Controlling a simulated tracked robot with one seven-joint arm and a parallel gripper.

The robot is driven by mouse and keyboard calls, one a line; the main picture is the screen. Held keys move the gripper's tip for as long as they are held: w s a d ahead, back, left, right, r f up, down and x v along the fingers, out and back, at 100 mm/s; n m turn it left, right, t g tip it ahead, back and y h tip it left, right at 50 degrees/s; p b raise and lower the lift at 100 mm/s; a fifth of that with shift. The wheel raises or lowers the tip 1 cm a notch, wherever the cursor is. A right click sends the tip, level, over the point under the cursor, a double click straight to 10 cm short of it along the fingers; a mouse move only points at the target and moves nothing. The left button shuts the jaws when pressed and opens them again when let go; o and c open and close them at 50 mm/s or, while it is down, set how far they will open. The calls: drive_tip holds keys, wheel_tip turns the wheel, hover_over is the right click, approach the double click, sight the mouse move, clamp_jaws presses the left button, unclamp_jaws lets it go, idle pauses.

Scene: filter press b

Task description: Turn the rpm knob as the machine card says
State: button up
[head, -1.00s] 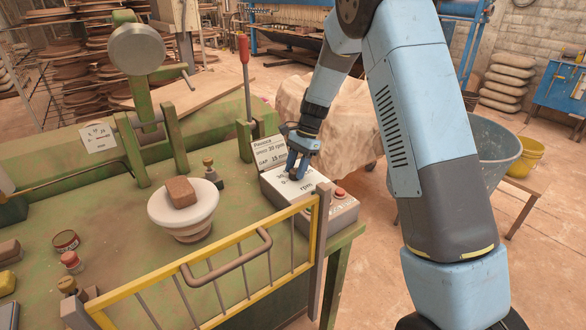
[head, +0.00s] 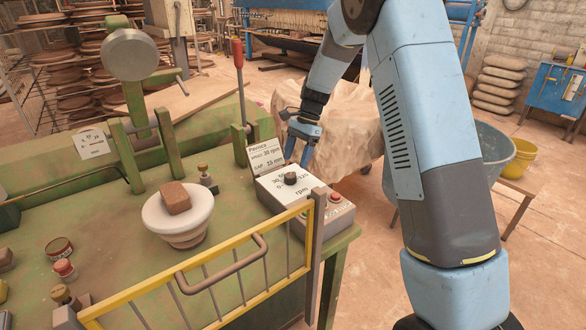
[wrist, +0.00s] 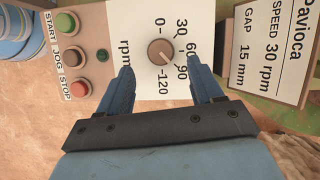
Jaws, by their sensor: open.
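The rpm knob (head: 290,178) is a small round brown knob on the white dial face of the control box (head: 324,215). In the wrist view the knob (wrist: 160,52) has scale marks 0, 30, 60, 90 and 120 around it. A small light line on it seems to point towards 90, but it is small. The machine card (head: 264,156) stands behind the dial; in the wrist view the card (wrist: 268,40) reads Pavioca, speed 30 rpm, gap 15 mm. My gripper (head: 304,160) is open and empty, above and behind the knob, clear of it. Its fingers (wrist: 161,74) point towards the knob.
A green START button (wrist: 66,22), a JOG button (wrist: 78,55) and a red STOP button (wrist: 82,88) sit beside the dial. A yellow guard rail (head: 190,283) runs along the front. A red-handled lever (head: 238,80) stands behind the card. A plaster mould (head: 178,218) is at left.

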drive_tip(key=v, duration=0.8)
